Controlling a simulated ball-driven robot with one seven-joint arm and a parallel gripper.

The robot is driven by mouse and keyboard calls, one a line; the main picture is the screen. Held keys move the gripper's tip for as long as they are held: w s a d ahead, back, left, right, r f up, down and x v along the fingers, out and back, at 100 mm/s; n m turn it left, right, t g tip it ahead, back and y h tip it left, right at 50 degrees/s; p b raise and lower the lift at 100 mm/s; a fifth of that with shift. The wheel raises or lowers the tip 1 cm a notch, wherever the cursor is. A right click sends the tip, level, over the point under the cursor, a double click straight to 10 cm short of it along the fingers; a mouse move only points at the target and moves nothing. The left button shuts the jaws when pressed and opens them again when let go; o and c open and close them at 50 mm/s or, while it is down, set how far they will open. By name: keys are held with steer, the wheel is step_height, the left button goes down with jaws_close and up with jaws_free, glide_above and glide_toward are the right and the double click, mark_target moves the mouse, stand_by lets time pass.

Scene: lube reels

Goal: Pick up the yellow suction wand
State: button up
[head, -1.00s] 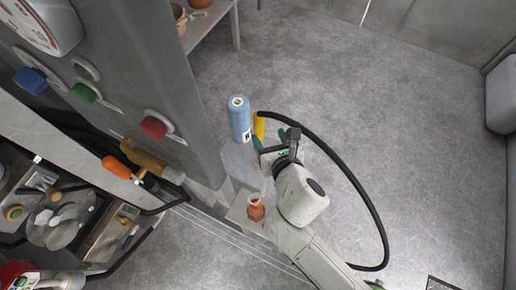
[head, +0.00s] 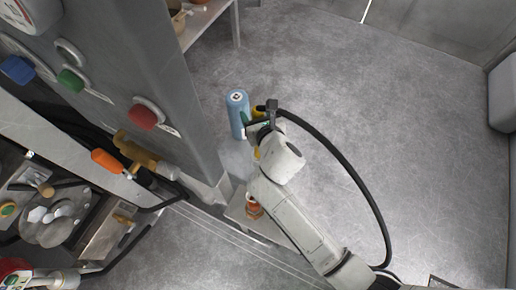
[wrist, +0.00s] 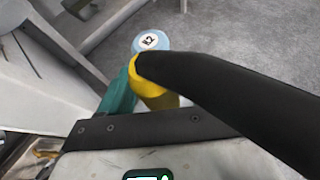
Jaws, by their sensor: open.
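The yellow suction wand (head: 257,112) stands beside a blue canister, mostly hidden behind my wrist in the head view. In the wrist view the yellow wand (wrist: 150,88) shows just beyond the gripper's body, with its black hose (wrist: 225,90) crossing in front to the right. My gripper (head: 253,122) is open at the wand's upper part. One teal finger (wrist: 120,95) is just left of the wand; the other finger is hidden. I cannot tell whether the finger touches the wand.
The blue canister (head: 237,112) stands close left of the wand. The hose (head: 350,170) arcs over the floor to the right. A grey panel with coloured knobs (head: 145,115) and hanging orange and yellow tools (head: 108,162) is at left. An orange item (head: 254,210) sits below my arm. Floor at right is clear.

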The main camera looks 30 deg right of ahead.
steer(key=shift+w+f, duration=0.1)
steer(key=shift+w, duration=0.1)
jaws_close()
stand_by(0.5)
